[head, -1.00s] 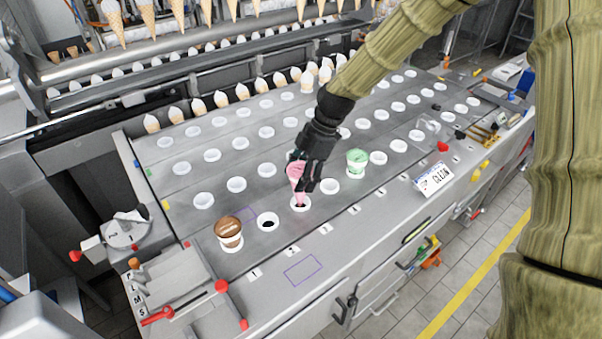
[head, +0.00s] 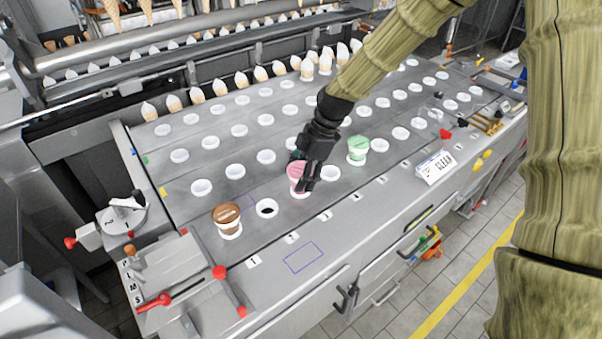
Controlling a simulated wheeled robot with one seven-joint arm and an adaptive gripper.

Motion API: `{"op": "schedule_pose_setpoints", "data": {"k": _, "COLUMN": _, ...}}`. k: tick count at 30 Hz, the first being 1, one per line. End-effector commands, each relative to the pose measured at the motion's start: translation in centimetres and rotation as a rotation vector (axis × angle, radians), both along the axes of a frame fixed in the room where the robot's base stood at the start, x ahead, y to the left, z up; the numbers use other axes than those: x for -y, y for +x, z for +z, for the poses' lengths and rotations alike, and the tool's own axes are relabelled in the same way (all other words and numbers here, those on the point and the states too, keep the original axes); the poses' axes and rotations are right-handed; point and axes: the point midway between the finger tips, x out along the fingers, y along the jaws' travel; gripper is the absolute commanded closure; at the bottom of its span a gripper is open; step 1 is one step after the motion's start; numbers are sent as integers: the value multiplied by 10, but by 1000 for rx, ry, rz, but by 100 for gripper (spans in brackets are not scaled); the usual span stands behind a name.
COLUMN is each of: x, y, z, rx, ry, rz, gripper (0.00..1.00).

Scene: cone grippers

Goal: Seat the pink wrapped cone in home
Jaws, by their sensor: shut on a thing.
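The pink wrapped cone (head: 295,172) is upright in a white-rimmed hole in the front row of the metal deck (head: 225,215). Its lower part is down in the hole and only its top shows. My gripper (head: 303,181) is shut on it from the right and above, and its fingers partly cover it. A brown cone (head: 227,218) sits in the front row to the left, and a green cone (head: 358,150) sits to the right.
An empty dark hole (head: 267,208) lies between the pink and brown cones. An empty white holder (head: 330,173) lies between pink and green. Rows of white cones (head: 240,80) line the back. A CLEAN card (head: 436,166) stands at the front right.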

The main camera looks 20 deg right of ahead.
Motion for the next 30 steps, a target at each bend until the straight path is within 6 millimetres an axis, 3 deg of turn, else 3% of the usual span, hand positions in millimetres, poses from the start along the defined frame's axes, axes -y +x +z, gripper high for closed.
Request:
{"op": "schedule_pose_setpoints", "data": {"k": 10, "x": 0, "y": 0, "z": -1, "rx": 0, "ry": 0, "rz": 0, "gripper": 54}}
{"op": "schedule_pose_setpoints", "data": {"k": 11, "x": 0, "y": 0, "z": -1, "rx": 0, "ry": 0, "rz": 0, "gripper": 37}}
{"op": "schedule_pose_setpoints", "data": {"k": 14, "x": 0, "y": 0, "z": -1, "rx": 0, "ry": 0, "rz": 0, "gripper": 19}}
{"op": "schedule_pose_setpoints", "data": {"k": 15, "x": 0, "y": 0, "z": -1, "rx": 0, "ry": 0, "rz": 0, "gripper": 18}}
{"op": "schedule_pose_setpoints", "data": {"k": 25, "x": 0, "y": 0, "z": 0, "rx": 0, "ry": 0, "rz": 0, "gripper": 18}}
{"op": "schedule_pose_setpoints", "data": {"k": 30, "x": 5, "y": 1, "z": 11, "rx": 1, "ry": 1, "rz": 0, "gripper": 18}}
